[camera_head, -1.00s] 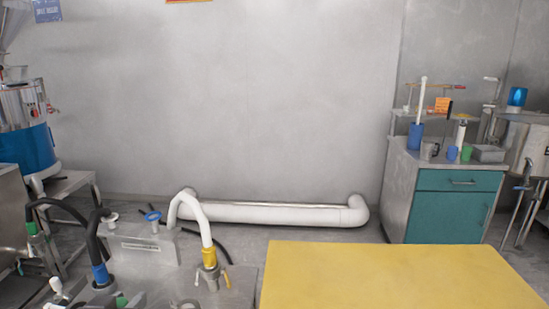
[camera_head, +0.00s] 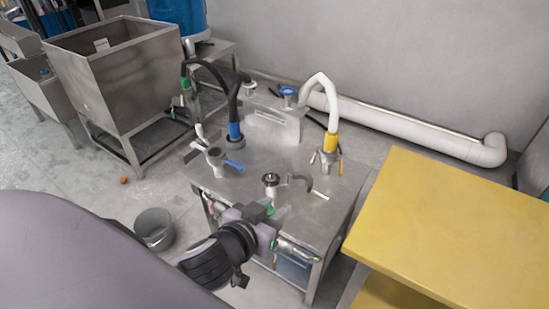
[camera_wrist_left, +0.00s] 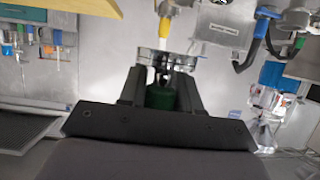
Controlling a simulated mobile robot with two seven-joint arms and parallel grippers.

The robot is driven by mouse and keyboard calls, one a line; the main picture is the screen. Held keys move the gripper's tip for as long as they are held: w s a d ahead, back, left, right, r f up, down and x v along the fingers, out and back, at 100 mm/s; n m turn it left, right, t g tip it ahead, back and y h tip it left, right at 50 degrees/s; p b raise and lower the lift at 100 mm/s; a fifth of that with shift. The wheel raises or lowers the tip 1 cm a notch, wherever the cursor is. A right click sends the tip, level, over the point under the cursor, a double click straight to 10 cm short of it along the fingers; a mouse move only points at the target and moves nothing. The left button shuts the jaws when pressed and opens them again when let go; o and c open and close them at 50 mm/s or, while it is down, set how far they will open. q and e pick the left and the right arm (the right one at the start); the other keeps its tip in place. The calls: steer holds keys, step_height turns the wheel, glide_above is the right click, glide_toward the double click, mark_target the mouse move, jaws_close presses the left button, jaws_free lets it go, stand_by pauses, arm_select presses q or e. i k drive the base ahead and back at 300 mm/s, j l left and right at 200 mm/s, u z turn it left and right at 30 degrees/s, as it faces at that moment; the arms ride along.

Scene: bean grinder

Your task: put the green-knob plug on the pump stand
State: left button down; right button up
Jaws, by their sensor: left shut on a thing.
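My left gripper (camera_head: 262,220) reaches in over the near edge of the steel pump stand (camera_head: 318,212). It is shut on the green-knob plug (camera_head: 270,209), of which only small green parts show in the head view. In the left wrist view the dark green knob (camera_wrist_left: 160,97) sits between the two fingers, with metal parts beyond it. Just past the gripper, an open metal port (camera_head: 271,180) with a side handle stands up from the stand top. I cannot tell whether the plug touches the stand. My right gripper is in neither current view.
A white hose with a yellow collar (camera_head: 331,142) and a black hose with a blue collar (camera_head: 235,130) rise from the stand. Another port with a blue lever (camera_head: 215,158) is at left. A yellow table (camera_head: 450,238) stands right; a bucket (camera_head: 154,226) is on the floor at left.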

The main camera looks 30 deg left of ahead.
mark_target(258, 156)
steer(key=j+z, duration=0.15)
steer(key=z, duration=0.2)
steer(key=j+z, duration=0.2)
steer(key=z, duration=0.15)
steer(key=j+z, duration=0.35)
steer(key=j, duration=0.3)
steer(key=j+z, duration=0.1)
steer(key=j, duration=0.25)
steer(key=k+j+z, duration=0.1)
steer(key=j, duration=0.2)
steer(key=k+j, duration=0.1)
steer(key=j, duration=0.4)
steer(key=k+j, duration=0.1)
steer(key=j, duration=0.45)
steer(key=k+j, duration=0.1)
steer(key=j, duration=0.4)
steer(key=z, duration=0.05)
